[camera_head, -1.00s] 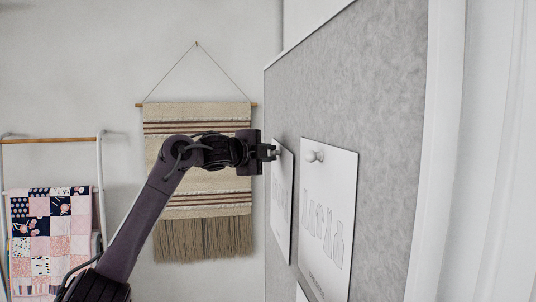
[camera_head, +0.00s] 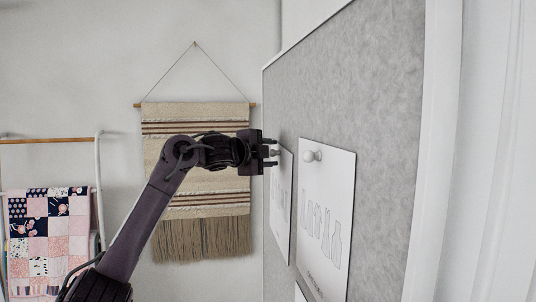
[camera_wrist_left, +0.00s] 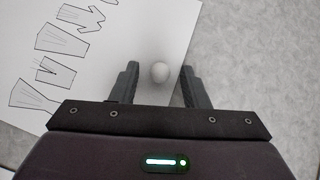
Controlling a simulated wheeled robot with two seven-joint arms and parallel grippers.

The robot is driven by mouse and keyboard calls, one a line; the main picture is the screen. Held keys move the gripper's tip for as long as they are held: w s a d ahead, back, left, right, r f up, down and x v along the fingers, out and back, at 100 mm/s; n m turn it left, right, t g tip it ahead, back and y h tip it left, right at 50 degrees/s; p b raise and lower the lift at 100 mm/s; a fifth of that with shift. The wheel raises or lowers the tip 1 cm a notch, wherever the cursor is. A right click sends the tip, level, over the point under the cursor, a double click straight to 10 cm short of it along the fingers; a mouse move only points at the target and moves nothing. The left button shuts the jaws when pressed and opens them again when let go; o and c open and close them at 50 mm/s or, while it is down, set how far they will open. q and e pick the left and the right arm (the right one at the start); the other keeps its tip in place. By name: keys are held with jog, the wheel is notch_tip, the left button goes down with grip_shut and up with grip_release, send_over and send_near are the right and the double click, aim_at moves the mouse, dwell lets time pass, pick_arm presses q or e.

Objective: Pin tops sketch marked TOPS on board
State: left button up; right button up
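The far sheet (camera_head: 280,215) is beside my left gripper (camera_head: 272,152). The near sheet (camera_head: 325,220) has a white pin (camera_head: 312,156) near its top. Neither label is legible to me. In the left wrist view my left gripper (camera_wrist_left: 158,85) is open, its fingers on either side of a white round pin head (camera_wrist_left: 160,72), with a gap on each side. The pin is on the sheet (camera_wrist_left: 135,50) near its edge, with garment outlines to the left. My right gripper is out of view.
A beige fringed wall hanging (camera_head: 195,215) hangs behind my left arm. A rack (camera_head: 45,140) with a patchwork quilt (camera_head: 48,235) stands at the left. The board's white frame (camera_head: 436,150) runs down the right. The board's upper part is bare.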

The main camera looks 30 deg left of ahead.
pick_arm(q)
jog(key=shift+s, duration=0.3)
jog(key=s+b, duration=0.4)
jog(key=s, duration=0.3)
jog(key=shift+a+r, duration=0.25)
jog(key=shift+r, duration=0.2)
